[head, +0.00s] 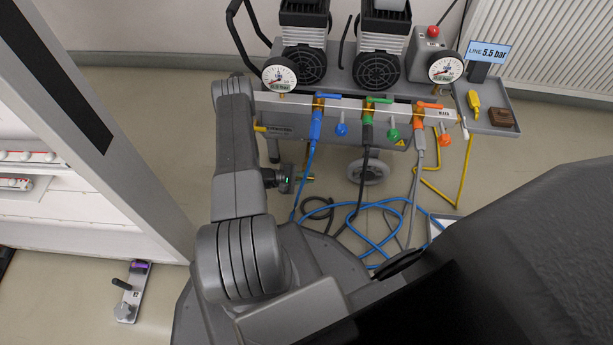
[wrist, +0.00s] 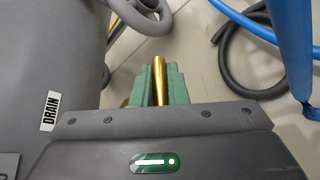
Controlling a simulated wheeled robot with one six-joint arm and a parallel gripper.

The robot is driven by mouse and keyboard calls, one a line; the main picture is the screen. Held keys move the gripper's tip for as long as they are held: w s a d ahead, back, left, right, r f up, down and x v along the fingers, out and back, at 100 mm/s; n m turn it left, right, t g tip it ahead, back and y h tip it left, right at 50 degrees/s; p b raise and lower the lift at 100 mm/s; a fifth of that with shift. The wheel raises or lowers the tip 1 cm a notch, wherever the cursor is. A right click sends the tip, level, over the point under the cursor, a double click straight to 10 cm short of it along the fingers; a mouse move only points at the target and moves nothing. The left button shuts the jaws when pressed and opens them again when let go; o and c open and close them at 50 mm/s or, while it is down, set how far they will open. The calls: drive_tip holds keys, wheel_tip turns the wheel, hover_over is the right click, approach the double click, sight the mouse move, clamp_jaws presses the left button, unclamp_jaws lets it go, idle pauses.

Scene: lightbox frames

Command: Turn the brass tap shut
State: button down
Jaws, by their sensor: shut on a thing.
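The brass tap's lever (wrist: 161,75) stands between the green fingers of my gripper (wrist: 156,80) in the wrist view, and the fingers are shut on it. A small bit of brass shows left of the fingers, but most of the tap body is hidden behind them and the wrist housing. A grey rounded surface with a DRAIN label (wrist: 50,111) lies just left of the fingers. In the head view my gripper (head: 303,179) is low beside the compressor cart, below its front bar; the tap is too small to make out clearly there.
Blue, green and orange valves (head: 375,114) line the cart's front bar (head: 345,108). A blue hose (head: 384,205) and dark hoses (wrist: 250,85) hang and coil close right of my gripper. A cart wheel (head: 370,172) stands to the right. Two gauges (head: 280,75) sit above.

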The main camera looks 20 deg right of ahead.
drive_tip(key=c, duration=1.4)
unclamp_jaws()
drive_tip(key=shift+c, duration=0.2)
drive_tip(key=p+v, duration=0.3)
drive_tip(key=v, duration=1)
drive_tip(key=shift+a+r, duration=0.15)
drive_tip(key=shift+a, duration=0.2)
drive_tip(key=shift+w, duration=0.1)
drive_tip(key=b+x, duration=0.3)
drive_tip(key=x, duration=1)
drive_tip(key=shift+d+f, duration=0.2)
drive_tip(key=shift+d, duration=0.15)
